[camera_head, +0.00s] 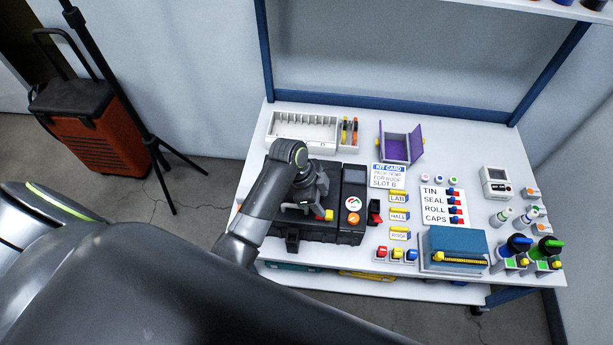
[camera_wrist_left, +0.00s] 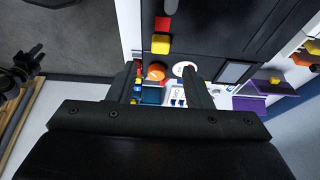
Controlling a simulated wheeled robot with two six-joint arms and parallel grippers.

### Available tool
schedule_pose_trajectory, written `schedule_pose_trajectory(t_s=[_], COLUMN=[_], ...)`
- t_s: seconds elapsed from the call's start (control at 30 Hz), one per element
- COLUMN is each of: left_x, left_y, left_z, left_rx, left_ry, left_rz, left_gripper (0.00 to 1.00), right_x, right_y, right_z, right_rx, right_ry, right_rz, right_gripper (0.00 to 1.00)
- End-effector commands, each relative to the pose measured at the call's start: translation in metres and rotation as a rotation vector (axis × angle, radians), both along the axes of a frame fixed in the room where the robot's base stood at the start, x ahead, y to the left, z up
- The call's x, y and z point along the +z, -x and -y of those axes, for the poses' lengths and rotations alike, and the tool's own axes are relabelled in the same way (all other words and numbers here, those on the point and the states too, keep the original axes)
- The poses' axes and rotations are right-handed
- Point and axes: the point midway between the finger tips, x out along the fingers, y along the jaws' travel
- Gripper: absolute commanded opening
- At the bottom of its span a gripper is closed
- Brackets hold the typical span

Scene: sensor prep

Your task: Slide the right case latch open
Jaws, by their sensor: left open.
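The black case (camera_head: 340,236) lies on the white workbench, with my left arm over its left part. A yellow tab (camera_head: 329,215) with a red patch beside it sits at the case's front edge; it looks like the right latch. In the left wrist view the yellow tab (camera_wrist_left: 160,45) and red patch (camera_wrist_left: 163,24) lie beyond my fingertips. My left gripper (camera_head: 310,197) is open above the case, just behind the tab; its two fingers are apart and empty in the wrist view (camera_wrist_left: 158,72). Any left latch is not clearly seen. My right gripper is not in view.
Right of the case's orange button (camera_head: 353,218) stand a red switch (camera_head: 375,212), label cards (camera_head: 398,198) and small coloured blocks (camera_head: 397,254). A teal box (camera_head: 455,243) is further right. A white tray (camera_head: 302,131) and purple box (camera_head: 401,143) stand behind.

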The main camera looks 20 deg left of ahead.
Motion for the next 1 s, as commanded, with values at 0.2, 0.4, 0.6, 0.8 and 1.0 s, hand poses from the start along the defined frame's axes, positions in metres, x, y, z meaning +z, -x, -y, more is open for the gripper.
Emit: schedule_pose_trajectory(t_s=[0.2,0.4,0.6,0.8,1.0], left_x=[0.046,0.08,0.096,0.099,0.098], left_y=[0.004,0.008,0.01,0.011,0.011], left_z=[-0.018,-0.032,-0.037,-0.038,-0.038], left_rx=[-0.001,-0.001,-0.001,-0.001,-0.001], left_ry=[-0.003,-0.002,0.001,0.001,0.001], left_rz=[0.007,0.004,0.002,0.001,0.001], left_gripper=[0.45,0.45,0.45,0.45,0.45], right_x=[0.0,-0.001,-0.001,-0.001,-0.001], right_y=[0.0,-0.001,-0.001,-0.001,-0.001], right_z=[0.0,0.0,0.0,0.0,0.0], right_rx=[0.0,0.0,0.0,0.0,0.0], right_ry=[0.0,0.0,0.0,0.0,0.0], right_rz=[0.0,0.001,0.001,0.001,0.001], right_gripper=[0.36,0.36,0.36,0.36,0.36])
